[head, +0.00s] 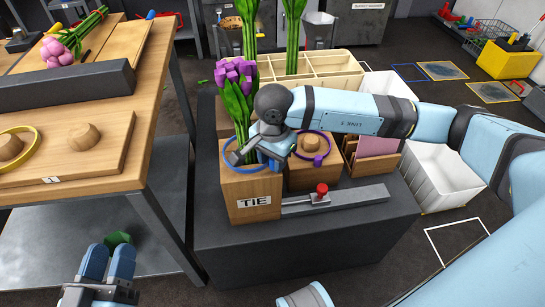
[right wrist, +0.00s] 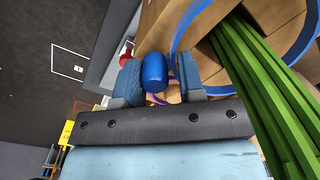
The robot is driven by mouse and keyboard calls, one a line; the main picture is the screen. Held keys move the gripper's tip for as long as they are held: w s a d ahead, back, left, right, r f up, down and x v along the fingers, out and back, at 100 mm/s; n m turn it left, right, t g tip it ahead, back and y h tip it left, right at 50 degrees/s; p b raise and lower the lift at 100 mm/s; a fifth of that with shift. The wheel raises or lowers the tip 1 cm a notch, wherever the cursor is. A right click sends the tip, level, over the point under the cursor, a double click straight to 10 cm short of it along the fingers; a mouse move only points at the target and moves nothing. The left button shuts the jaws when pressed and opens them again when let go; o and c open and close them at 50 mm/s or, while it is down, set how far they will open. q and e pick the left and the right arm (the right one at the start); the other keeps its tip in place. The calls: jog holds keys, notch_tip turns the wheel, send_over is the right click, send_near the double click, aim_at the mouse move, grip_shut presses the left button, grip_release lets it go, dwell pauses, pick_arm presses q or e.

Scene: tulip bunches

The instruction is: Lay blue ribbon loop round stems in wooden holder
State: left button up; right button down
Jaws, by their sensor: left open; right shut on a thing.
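The wooden holder (head: 240,187) marked TIE stands on the dark stand, with a bunch of purple tulips (head: 236,72) upright in it. The green stems (head: 238,118) also show in the right wrist view (right wrist: 262,90). The blue ribbon loop (head: 227,158) encircles the stems at the holder's top; it also shows in the right wrist view (right wrist: 305,50). My right gripper (head: 250,152) is shut on the loop's blue bead (right wrist: 153,72), beside the stems. It hides part of the loop. My left gripper (head: 108,264) is open and empty at the lower left, away from the holder.
A purple ring (head: 325,143) lies round a peg on a wooden block behind the holder. A red-knobbed slide (head: 321,190) lies to the right. A yellow ring (head: 35,140) is on the left table. More stems (head: 293,35) stand behind, near a divided tray (head: 335,62).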

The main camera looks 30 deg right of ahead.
pick_arm(q)
jog(key=shift+a+r, duration=0.1)
jog(key=shift+r, duration=0.05)
pick_arm(e)
jog(key=c, duration=0.6)
grip_release()
jog(key=shift+c, duration=0.2)
jog(key=shift+r, duration=0.1)
jog(key=shift+r, duration=0.35)
pick_arm(q)
jog(key=a+y+p, duration=0.1)
jog(key=p, duration=0.2)
jog(key=shift+w+y+p, duration=0.1)
jog(key=shift+y+p, duration=0.2)
pick_arm(e)
notch_tip(320, 180, up, 13)
jog(key=shift+s, duration=0.15)
pick_arm(q)
jog(key=shift+f, duration=0.2)
pick_arm(e)
jog(key=shift+f, duration=0.1)
